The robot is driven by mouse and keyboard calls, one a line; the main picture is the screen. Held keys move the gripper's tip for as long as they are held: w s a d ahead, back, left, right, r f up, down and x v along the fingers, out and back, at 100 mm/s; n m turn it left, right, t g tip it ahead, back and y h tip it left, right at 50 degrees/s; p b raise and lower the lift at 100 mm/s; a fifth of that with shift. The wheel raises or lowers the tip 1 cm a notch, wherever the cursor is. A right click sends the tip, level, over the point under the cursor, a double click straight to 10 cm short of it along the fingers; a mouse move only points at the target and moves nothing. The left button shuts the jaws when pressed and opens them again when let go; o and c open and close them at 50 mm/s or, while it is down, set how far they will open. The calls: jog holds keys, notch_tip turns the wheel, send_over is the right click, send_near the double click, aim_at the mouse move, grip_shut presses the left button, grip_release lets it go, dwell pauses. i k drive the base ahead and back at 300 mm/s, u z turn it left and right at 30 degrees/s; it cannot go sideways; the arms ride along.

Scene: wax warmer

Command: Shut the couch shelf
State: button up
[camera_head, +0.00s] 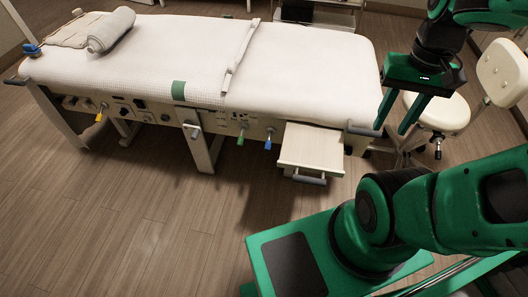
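The couch shelf (312,148) is a pale board with a grey handle on its front edge. It is pulled out from the near side of the white treatment couch (300,62), towards its right end. My gripper (396,128) hangs to the right of the shelf, near the couch's right end. Its two dark green fingers point down and stand apart, with nothing seen between them. The gripper appears apart from the shelf and its handle.
A cream stool (440,110) with a backrest stands behind my gripper at the right. A rolled towel (111,30) lies on the couch's left end. A grey lever (192,130) and coloured knobs line the couch's near side. Wood floor (130,215) is clear in front.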

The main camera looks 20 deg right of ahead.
aim_at(309, 147)
jog(key=u, duration=1.4)
jog(key=k, duration=0.7)
jog(key=z, duration=1.2)
jog(key=i, duration=0.5)
